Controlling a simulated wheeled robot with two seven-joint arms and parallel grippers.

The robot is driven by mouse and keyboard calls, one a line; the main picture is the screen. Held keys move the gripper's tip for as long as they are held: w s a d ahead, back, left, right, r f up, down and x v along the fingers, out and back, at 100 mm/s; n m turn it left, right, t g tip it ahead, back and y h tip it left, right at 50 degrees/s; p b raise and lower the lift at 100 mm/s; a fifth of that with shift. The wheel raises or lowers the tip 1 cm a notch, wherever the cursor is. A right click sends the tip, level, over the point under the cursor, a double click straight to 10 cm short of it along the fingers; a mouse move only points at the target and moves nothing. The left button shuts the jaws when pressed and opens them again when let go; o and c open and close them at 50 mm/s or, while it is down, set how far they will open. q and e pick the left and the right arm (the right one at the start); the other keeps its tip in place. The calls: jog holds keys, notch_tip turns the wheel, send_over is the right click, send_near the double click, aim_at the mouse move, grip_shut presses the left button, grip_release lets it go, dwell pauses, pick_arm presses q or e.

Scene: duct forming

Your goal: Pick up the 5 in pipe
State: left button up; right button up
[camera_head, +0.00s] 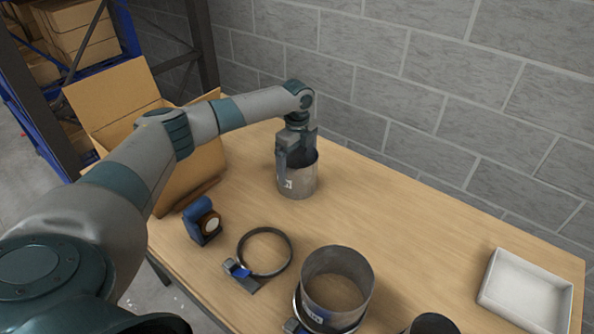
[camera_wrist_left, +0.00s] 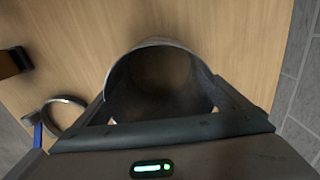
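A grey metal pipe (camera_head: 299,184) with a small white mark stands upright on the table near the back wall. Its open top also shows in the left wrist view (camera_wrist_left: 160,55). My left gripper (camera_head: 297,158) points down at this pipe, with its fingers wide apart at opposite sides of the rim. I cannot tell whether both fingers press on the wall. A second, larger-looking pipe (camera_head: 336,283) stands upright at the front, with a clamp ring around its lower part. I cannot read a size on either pipe. My right gripper is out of view.
A loose ring clamp (camera_head: 264,252) and a blue-and-black device (camera_head: 202,221) lie left of the front pipe. A white tray (camera_head: 525,292) is at the right. An open cardboard box (camera_head: 185,170) is at the left. The table's back right is clear, beside a block wall.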

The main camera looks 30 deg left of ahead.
pick_arm(q)
jog(key=c, duration=0.5)
jog(key=shift+c, duration=0.2)
jog(key=shift+r+b, duration=0.35)
jog(key=shift+r, duration=0.05)
jog(key=d+r+b, duration=0.5)
jog(key=d+r, duration=0.5)
jog(key=d, duration=0.1)
jog(key=shift+s+d+r, duration=0.15)
jog(key=shift+s+d, duration=0.2)
jog(key=shift+s, duration=0.1)
